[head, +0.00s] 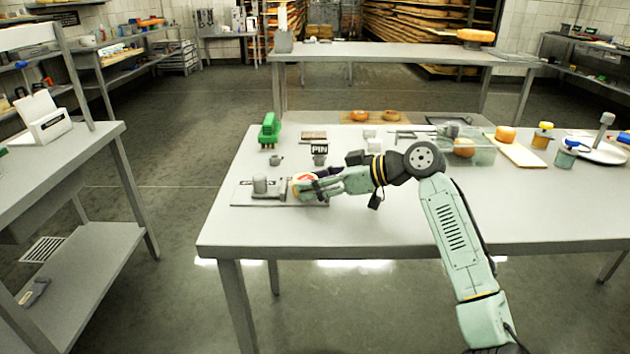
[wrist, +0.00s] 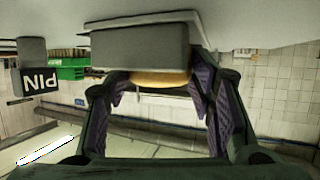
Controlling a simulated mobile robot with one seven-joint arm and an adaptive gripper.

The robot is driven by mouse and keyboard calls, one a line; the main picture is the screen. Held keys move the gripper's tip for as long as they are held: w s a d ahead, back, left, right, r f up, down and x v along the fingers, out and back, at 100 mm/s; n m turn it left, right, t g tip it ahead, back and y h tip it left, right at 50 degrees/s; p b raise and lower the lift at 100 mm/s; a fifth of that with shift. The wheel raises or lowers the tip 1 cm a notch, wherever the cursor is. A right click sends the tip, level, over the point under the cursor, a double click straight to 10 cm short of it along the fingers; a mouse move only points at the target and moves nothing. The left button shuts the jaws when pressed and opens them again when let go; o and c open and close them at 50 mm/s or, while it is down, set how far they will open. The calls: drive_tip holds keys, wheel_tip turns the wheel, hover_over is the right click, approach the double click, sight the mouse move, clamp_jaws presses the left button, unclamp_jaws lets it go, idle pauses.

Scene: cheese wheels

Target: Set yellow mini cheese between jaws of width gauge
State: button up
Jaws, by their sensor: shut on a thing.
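My gripper (head: 318,186) is shut on the yellow mini cheese (head: 302,184), which has a red and white patch facing the camera. The gripper reaches in from the right, low over the right part of the width gauge (head: 242,196), a flat grey plate with a grey upright jaw (head: 266,188) left of the cheese. In the wrist view the cheese (wrist: 150,79) shows as a yellow strip between the fingers of my gripper (wrist: 155,95). A grey block of the gauge (wrist: 140,50) hides most of it. I cannot tell whether the cheese touches the plate.
A small black PIN sign (head: 320,149) stands behind the gripper. A green device (head: 269,130) and a brown block (head: 313,137) are farther back. A clear bin (head: 480,150) stands right of the arm. The table front (head: 330,225) is clear.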

drive_tip(key=shift+f, duration=0.2)
drive_tip(key=o, duration=1.2)
drive_tip(key=shift+r, duration=0.25)
drive_tip(key=b+v, duration=0.2)
drive_tip(key=v, duration=1)
